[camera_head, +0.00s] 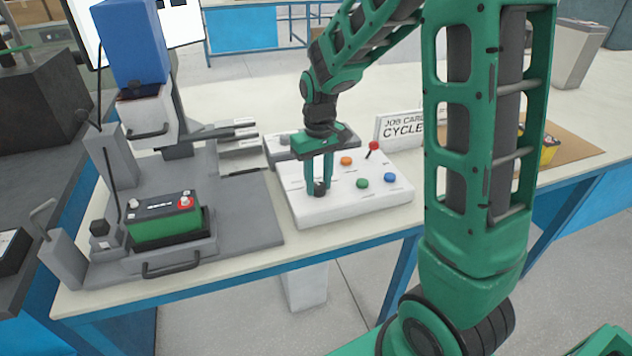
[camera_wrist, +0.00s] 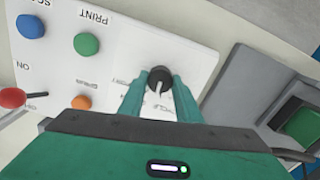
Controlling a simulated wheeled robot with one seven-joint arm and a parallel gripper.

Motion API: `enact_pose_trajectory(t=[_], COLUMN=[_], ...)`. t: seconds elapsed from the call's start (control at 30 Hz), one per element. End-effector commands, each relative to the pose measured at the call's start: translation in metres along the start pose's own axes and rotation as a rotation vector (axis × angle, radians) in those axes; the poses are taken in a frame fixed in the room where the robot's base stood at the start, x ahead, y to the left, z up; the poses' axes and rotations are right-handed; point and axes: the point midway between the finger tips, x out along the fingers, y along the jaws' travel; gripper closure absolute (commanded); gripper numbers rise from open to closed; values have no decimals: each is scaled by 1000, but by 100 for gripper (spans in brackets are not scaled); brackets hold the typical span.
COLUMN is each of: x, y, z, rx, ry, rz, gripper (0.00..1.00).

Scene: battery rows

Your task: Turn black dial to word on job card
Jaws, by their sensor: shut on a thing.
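The black dial (camera_head: 320,188) sits at the left end of the white control panel (camera_head: 345,207). My gripper (camera_head: 321,187) points down over the panel, its two green fingers shut on the dial. In the wrist view the dial (camera_wrist: 158,82) shows between the fingertips, with a pale pointer line running toward my gripper. Small words are printed around the dial, too small or covered to read surely. The job card (camera_head: 398,127) stands behind the panel. It reads "JOB CARD" and "CYCLE"; my arm may cover its right part.
The panel also has an orange button (camera_head: 346,160), a green button (camera_head: 362,183), a blue button (camera_head: 390,177) and a red-knobbed lever (camera_head: 373,146). A press-like fixture holding a green battery (camera_head: 165,220) stands to the left. A yellow battery (camera_head: 549,148) sits at right.

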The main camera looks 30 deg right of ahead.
Motion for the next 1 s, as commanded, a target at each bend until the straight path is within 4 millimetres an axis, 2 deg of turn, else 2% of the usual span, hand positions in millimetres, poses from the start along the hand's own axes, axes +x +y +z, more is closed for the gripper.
enact_pose_trajectory(t=[0.4, 1.0], x=[-2, -2], y=[0, 0], z=[-4, -4], rx=[-236, -286], ry=[10, 12], rz=[1, 2], gripper=[92, 92])
